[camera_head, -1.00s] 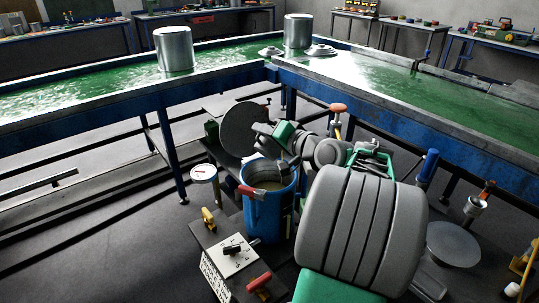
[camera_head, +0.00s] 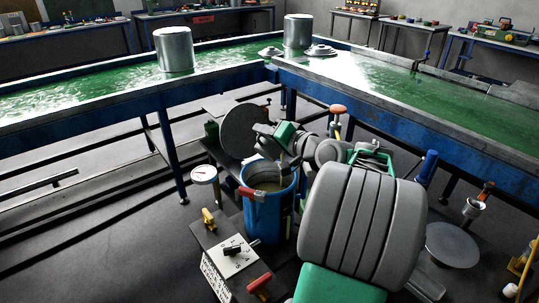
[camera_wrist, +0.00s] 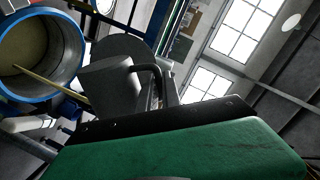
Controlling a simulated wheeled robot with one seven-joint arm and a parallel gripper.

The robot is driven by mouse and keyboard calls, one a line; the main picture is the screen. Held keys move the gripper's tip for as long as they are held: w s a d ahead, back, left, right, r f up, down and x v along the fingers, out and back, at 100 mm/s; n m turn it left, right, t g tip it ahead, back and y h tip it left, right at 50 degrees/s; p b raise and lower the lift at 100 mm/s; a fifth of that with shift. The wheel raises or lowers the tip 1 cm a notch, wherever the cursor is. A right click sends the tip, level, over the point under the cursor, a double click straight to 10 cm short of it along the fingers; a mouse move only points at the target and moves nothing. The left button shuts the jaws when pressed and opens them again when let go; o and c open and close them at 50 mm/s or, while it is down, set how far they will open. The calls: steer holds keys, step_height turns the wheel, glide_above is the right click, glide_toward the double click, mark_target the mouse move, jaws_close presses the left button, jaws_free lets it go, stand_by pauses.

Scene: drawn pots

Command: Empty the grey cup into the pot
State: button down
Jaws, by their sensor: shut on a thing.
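The pot (camera_head: 268,215) is a blue cylinder with a grey inside and tan contents. It stands low, in front of the corner of the conveyors. The wrist view shows its round blue rim (camera_wrist: 82,50) at upper left. The grey cup (camera_wrist: 112,92) is beside the pot's mouth in the wrist view, tipped toward it. Its dark handle (camera_wrist: 152,72) is at my gripper (camera_wrist: 158,92), which is shut on the cup. The inside of the cup is hidden.
A dark box with knobs (camera_head: 238,258) and a round gauge (camera_head: 204,174) stand left of the pot. A grey disc (camera_head: 243,130) is behind it. Conveyors with green belts (camera_head: 110,85) cross behind, carrying metal cans (camera_head: 174,50). Open floor lies at left.

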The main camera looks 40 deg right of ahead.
steer(key=shift+w+d+r+m+p, duration=0.2)
steer(key=shift+d+r+m+p, duration=0.75)
steer(key=shift+p, duration=1.8)
stand_by(2.6)
steer(key=shift+w+d+r+m+y+p, duration=0.1)
steer(key=shift+d+r+m+y+p, duration=0.3)
steer(key=shift+p, duration=0.95)
stand_by(1.3)
